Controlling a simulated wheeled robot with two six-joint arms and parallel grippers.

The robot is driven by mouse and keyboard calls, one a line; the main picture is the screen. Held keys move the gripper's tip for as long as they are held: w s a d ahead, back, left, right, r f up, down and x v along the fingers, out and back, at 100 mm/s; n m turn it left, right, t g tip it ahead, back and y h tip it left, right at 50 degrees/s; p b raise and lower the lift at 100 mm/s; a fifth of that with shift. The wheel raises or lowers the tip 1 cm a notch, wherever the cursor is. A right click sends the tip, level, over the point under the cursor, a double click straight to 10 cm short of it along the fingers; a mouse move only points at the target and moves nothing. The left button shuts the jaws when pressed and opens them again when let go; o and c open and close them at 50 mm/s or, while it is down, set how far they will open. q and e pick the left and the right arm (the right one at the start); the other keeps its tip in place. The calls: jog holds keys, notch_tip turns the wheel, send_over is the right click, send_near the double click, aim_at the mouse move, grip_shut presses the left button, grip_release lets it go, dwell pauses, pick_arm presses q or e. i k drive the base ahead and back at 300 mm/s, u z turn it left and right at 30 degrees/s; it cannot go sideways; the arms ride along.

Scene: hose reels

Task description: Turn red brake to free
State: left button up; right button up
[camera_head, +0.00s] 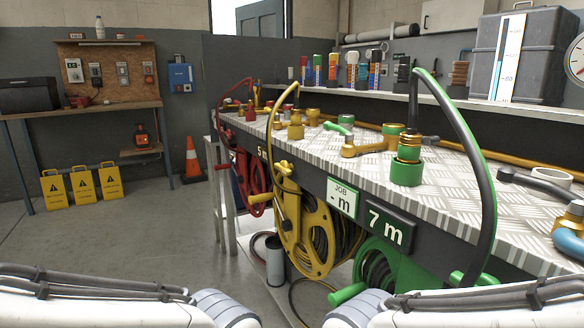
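The red hose reel (256,180) hangs under the far end of the metal-topped bench, behind the yellow reel. A small red part (228,140) at its upper left may be its brake, but it is too small to make out its setting. A red hose (224,100) arches from the bench top down to this reel. My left arm comes in at the lower left and my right arm at the lower right. Neither gripper shows in this view, so both are out of frame.
The yellow reel (302,228) and green reel (376,272) hang nearer under the bench (450,195). Open floor (130,235) lies left, with yellow signs (83,186) and a cone (193,160) beyond.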

aim_at(229, 134)
jog(key=k, duration=0.35)
jog(key=u, duration=2)
jog(key=i, duration=1.3)
jog(key=z, duration=2.55)
